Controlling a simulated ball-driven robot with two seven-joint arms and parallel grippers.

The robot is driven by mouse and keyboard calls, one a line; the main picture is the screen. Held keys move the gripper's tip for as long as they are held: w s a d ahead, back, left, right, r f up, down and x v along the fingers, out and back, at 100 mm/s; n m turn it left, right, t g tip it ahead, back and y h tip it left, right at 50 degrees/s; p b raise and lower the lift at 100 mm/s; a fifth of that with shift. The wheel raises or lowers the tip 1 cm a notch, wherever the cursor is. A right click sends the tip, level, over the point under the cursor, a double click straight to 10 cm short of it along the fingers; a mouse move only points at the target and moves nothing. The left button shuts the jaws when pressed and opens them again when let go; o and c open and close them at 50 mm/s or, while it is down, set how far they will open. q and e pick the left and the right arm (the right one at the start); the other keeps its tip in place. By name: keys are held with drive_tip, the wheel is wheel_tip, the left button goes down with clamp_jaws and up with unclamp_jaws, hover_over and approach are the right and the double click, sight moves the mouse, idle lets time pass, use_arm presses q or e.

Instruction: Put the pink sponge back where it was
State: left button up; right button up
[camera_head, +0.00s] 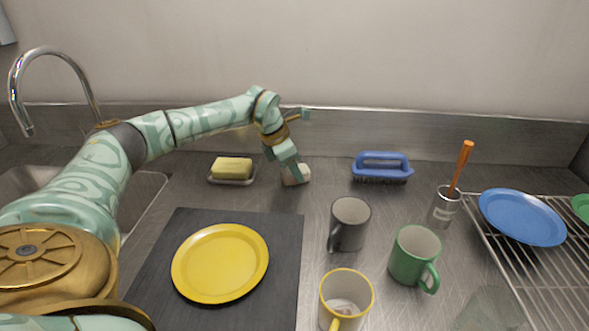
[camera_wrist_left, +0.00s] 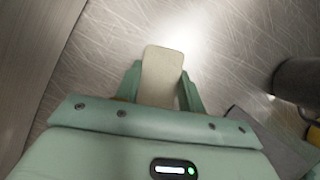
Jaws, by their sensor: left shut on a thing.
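My left gripper (camera_head: 292,169) reaches over the back of the counter and is shut on a small pale block (camera_head: 296,177). The block looks off-white to beige, and no clearly pink sponge shows in either view. In the left wrist view the same block (camera_wrist_left: 161,77) sticks out from between the two fingers (camera_wrist_left: 160,88). The block is low over the counter; I cannot tell whether it touches. My right gripper is not in view.
A yellow sponge or soap (camera_head: 231,167) lies on a small dish (camera_head: 232,181) to the left. A blue brush (camera_head: 382,167) stands to the right. A grey mug (camera_head: 349,224), green mug (camera_head: 414,255) and yellow-rimmed mug (camera_head: 345,299) stand in front. A yellow plate (camera_head: 220,263) lies on a dark mat (camera_head: 285,235).

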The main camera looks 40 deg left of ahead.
use_arm(q)
drive_tip(key=o, duration=0.9)
drive_tip(key=shift+f, duration=0.1)
drive_tip(key=shift+r, duration=0.4)
drive_tip(key=p+v, duration=0.3)
drive_tip(key=v, duration=0.8)
drive_tip(key=shift+s+r+p, duration=0.2)
drive_tip(key=shift+p, duration=0.2)
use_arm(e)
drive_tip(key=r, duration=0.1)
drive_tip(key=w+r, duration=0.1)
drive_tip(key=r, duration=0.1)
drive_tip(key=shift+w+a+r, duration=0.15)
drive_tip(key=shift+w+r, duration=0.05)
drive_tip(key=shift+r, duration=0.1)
